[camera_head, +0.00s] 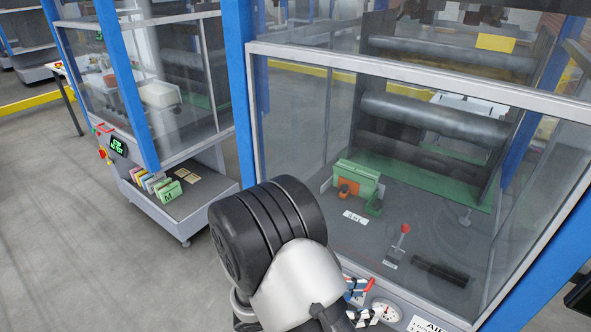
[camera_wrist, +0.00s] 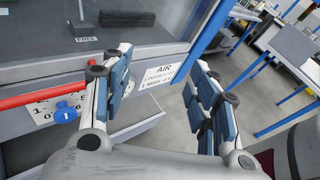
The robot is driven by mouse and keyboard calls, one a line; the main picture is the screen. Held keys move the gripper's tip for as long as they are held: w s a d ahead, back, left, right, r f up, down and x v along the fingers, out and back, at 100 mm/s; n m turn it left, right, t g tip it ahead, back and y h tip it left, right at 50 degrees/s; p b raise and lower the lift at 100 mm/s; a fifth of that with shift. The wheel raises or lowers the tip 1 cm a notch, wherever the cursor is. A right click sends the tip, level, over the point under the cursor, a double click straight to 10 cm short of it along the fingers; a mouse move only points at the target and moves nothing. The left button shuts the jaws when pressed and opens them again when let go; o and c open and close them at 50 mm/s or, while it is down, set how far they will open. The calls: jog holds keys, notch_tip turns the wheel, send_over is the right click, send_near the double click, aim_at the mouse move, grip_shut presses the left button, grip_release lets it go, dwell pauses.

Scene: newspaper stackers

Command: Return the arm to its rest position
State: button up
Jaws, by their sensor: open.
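My gripper (camera_wrist: 163,62) is open in the wrist view, with its two blue-padded fingers spread and nothing between them. The fingers point at the lower edge of the machine's front. In the head view my gripper (camera_head: 362,290) is mostly hidden behind my dark and silver arm (camera_head: 285,255), which reaches out from the bottom centre. A red handle (camera_wrist: 40,95) with a blue knob (camera_wrist: 66,112) lies left of the left finger. Whether the finger touches the handle I cannot tell. The red handle also shows in the head view (camera_head: 370,285), close to the gripper.
A pressure gauge (camera_head: 386,311) and an AIR sign (camera_wrist: 165,72) are on the machine front. A glass guard in a pale frame (camera_head: 400,80) encloses rollers, beside blue posts (camera_head: 240,90). A cart (camera_head: 180,215) stands left. The floor (camera_head: 70,240) at lower left is clear.

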jog(key=s+r+m+t+y, duration=0.1)
jog(key=s+r+m+y, duration=1.3)
jog(key=r+m, duration=0.5)
jog(key=s+m, duration=0.2)
jog(key=m, duration=0.1)
jog(key=shift+a+r+t+y, duration=0.3)
jog(key=shift+r, duration=0.05)
jog(key=shift+s, duration=0.1)
dwell(1.2)
